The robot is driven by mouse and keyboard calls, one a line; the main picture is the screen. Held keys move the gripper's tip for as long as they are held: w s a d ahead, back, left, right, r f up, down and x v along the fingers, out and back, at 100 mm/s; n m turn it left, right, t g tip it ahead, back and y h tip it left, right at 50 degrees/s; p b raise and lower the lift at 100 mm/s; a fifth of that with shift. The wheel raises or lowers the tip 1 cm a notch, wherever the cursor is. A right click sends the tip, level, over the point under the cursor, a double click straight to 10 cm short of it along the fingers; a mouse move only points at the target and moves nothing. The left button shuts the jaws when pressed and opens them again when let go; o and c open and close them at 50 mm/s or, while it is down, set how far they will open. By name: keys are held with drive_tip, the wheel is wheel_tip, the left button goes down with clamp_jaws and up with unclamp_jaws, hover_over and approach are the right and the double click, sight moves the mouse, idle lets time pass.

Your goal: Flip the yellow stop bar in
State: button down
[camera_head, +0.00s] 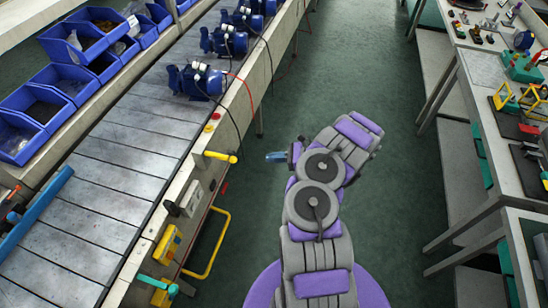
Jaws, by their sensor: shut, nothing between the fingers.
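A short yellow bar (219,156) sticks out from the side rail of the conveyor, its end towards my gripper. A larger bent yellow bar (216,243) stands out from the conveyor's side lower down. I cannot tell for certain which of the two is the stop bar. My gripper (274,156) is shut and empty, with its blue-grey tip pointing left. It is over the green floor, to the right of the short yellow bar and apart from it. My arm is folded above my purple base.
The conveyor (125,170) carries several blue pumps (196,81). Red and yellow buttons (212,121) and a yellow box (168,244) are on its near side. Black cables hang by the rail. A workbench (485,70) with tools stands at right. Green floor lies between.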

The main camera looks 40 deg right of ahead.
drive_tip(key=b+x, duration=0.2)
drive_tip(key=x, duration=0.9)
drive_tip(key=shift+b, duration=0.3)
drive_tip(key=shift+s, duration=0.1)
drive_tip(key=shift+a, duration=0.1)
